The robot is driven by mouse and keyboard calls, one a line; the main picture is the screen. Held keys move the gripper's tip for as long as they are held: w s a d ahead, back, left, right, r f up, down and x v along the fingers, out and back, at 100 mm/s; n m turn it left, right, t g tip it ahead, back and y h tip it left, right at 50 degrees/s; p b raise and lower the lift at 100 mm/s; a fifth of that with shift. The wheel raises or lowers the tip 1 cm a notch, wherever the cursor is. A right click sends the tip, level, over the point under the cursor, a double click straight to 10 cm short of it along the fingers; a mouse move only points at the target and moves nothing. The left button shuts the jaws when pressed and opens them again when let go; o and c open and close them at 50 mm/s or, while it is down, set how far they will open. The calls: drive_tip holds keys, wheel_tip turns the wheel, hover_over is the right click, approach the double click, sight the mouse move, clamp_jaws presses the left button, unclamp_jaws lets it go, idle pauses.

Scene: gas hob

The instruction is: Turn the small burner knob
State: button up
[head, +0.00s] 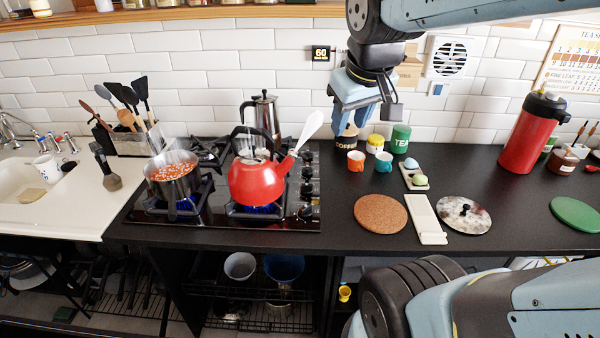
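The black gas hob (220,219) has a column of several dark knobs (307,188) along its right edge. They are small here, and I cannot tell which one belongs to the small burner or how each is turned. Blue flame shows under the steel pot (172,180) of red-orange food at front left and under the red kettle (257,184) at front right. A moka pot (264,118) stands at the back right burner. My gripper (362,124) points down above the back of the counter, right of the knobs and apart from them. Its fingers look spread and empty.
A cork mat (380,213) lies nearer.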

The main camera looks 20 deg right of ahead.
drive_tip(key=w+f+n+g, duration=0.1)
drive_tip(key=w+f+n, duration=0.25)
drive_tip(key=w, duration=0.35)
drive_tip(key=w+f+n+g, duration=0.2)
drive_tip(key=w+f+n, duration=0.15)
drive_tip(key=w, duration=0.35)
drive_tip(key=n+g, duration=0.2)
drive_tip(key=n, duration=0.4)
approach(308, 184)
drive_tip(key=shift+y, duration=0.3)
drive_tip(key=f, duration=0.8)
drive_tip(key=shift+s+d+f, duration=0.1)
drive_tip(key=shift+d+f, duration=0.15)
drive_tip(key=shift+f, duration=0.05)
drive_tip(key=shift+c, duration=0.4)
clamp_jaws()
drive_tip(key=shift+d, duration=0.15)
